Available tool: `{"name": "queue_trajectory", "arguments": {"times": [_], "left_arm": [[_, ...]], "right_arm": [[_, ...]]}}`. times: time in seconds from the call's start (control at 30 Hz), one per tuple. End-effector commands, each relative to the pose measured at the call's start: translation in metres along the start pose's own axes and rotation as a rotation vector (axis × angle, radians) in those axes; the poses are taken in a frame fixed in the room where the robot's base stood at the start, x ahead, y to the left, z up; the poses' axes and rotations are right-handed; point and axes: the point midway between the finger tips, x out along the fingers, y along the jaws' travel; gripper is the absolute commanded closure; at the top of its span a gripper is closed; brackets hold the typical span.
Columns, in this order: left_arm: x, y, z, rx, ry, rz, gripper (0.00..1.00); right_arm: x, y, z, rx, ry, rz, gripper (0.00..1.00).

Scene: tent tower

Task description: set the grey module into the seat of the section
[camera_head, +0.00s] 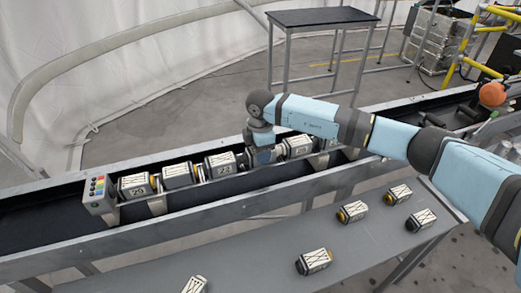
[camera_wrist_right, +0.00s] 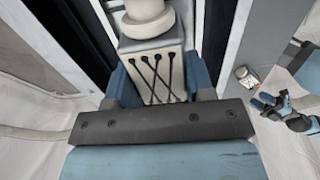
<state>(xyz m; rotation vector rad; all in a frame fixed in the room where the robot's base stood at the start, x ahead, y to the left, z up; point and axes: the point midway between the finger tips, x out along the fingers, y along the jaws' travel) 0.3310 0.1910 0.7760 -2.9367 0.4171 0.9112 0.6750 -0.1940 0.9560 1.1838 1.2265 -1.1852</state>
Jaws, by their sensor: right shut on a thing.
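My right gripper (camera_head: 262,155) is over the row in the trough, pointing down. In the right wrist view its blue jaws (camera_wrist_right: 160,88) are shut on a grey module (camera_wrist_right: 155,72) with dark crossed cords on its face. In the head view the gripper covers most of this module, so I cannot tell whether it sits in a seat. The section (camera_head: 158,203) is a row of modules on brackets in a long black trough. Numbered modules (camera_head: 221,165) stand on the left of the gripper and another module (camera_head: 298,147) on its right. A small blue and dark arm part (camera_wrist_right: 285,112) shows in the wrist view; its jaw state is unclear.
A grey bench (camera_head: 240,255) in front bears several loose modules (camera_head: 314,261). A button box (camera_head: 98,190) stands at the row's left end. The trough's front rail (camera_head: 180,228) runs between row and bench. A dark table (camera_head: 320,17) stands behind.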

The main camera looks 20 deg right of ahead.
Motion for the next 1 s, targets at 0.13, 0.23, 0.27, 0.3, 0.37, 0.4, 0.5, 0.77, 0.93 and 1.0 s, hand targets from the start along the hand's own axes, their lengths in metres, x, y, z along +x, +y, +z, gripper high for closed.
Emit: {"name": "queue_trajectory", "arguments": {"times": [0.13,0.23,0.27,0.3,0.37,0.4,0.5,0.77,0.93,1.0], "left_arm": [[0.0,0.0,0.0,0.0,0.0,0.0,0.57],[0.001,0.0,0.002,0.0,0.0,0.0,0.57],[0.001,0.0,0.002,0.0,-0.001,0.0,0.57],[0.001,0.0,0.002,-0.001,-0.001,0.0,0.57],[0.001,0.0,0.001,-0.001,-0.001,0.0,0.57],[0.001,0.0,0.001,-0.001,-0.001,0.0,0.57],[0.001,0.0,0.001,-0.001,-0.001,0.0,0.57],[0.0,0.0,0.0,0.0,0.0,-0.001,0.57],[0.002,-0.001,0.002,-0.001,-0.001,-0.001,0.57],[0.002,-0.001,0.003,-0.002,-0.002,0.0,0.57]], "right_arm": [[-0.002,0.001,0.0,0.0,0.001,0.002,0.89],[0.001,0.0,0.0,0.0,0.001,0.001,0.89],[0.002,0.0,0.0,0.0,0.001,0.001,0.89],[0.002,0.0,0.0,0.0,0.0,0.0,0.44],[0.002,0.0,0.0,0.0,0.0,0.0,0.31],[0.002,0.0,0.0,0.0,0.0,0.0,0.26],[0.002,0.0,0.0,0.0,0.0,0.0,0.26],[-0.005,0.001,0.0,0.0,0.001,0.002,0.26],[-0.033,0.001,0.0,-0.001,0.001,0.003,0.26],[-0.05,0.001,0.0,0.0,0.001,0.005,0.26]]}}
